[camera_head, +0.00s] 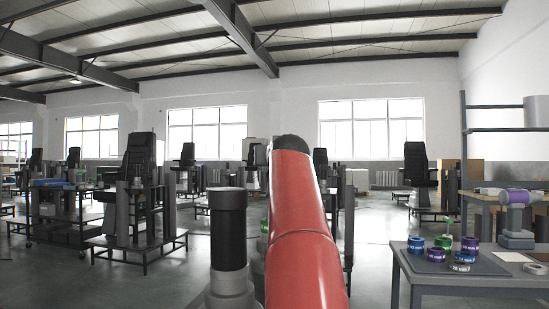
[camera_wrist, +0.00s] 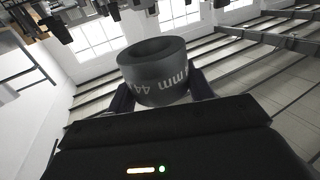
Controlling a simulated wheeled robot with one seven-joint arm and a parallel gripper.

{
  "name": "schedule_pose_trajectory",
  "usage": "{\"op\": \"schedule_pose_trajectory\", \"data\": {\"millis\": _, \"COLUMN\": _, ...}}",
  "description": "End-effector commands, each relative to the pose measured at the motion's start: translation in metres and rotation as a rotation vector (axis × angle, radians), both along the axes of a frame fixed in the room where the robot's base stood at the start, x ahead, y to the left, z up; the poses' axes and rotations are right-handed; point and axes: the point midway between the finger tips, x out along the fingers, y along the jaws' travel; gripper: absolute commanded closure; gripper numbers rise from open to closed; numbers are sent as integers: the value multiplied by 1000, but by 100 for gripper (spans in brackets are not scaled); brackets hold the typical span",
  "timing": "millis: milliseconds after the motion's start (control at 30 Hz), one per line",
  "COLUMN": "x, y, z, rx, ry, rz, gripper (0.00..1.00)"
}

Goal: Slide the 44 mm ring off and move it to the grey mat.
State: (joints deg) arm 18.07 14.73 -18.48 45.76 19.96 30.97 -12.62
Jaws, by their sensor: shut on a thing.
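The dark grey ring (camera_wrist: 152,88) fills the middle of the wrist view, with white lettering reading "44" and "mm" on its side. My gripper (camera_wrist: 162,96) is shut on it, one dark finger at each side, and the ring's open bore shows at the top. No post shows inside the bore in this view. A dark grey mat (camera_head: 490,267) lies on the table at the right of the head view. The gripper and the held ring are hidden in the head view, where my red arm fills the middle.
A workbench (camera_head: 472,201) with a purple-banded tool stands behind. A black-and-grey cylinder (camera_head: 228,235) stands left of my arm.

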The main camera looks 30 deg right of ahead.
Motion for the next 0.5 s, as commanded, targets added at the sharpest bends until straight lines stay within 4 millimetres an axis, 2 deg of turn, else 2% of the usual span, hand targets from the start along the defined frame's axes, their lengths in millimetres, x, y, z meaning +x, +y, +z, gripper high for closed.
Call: {"op": "schedule_pose_trajectory", "data": {"millis": 500, "x": 26, "y": -13, "z": 3, "rx": -1, "ry": -3, "rz": 0, "gripper": 78}}
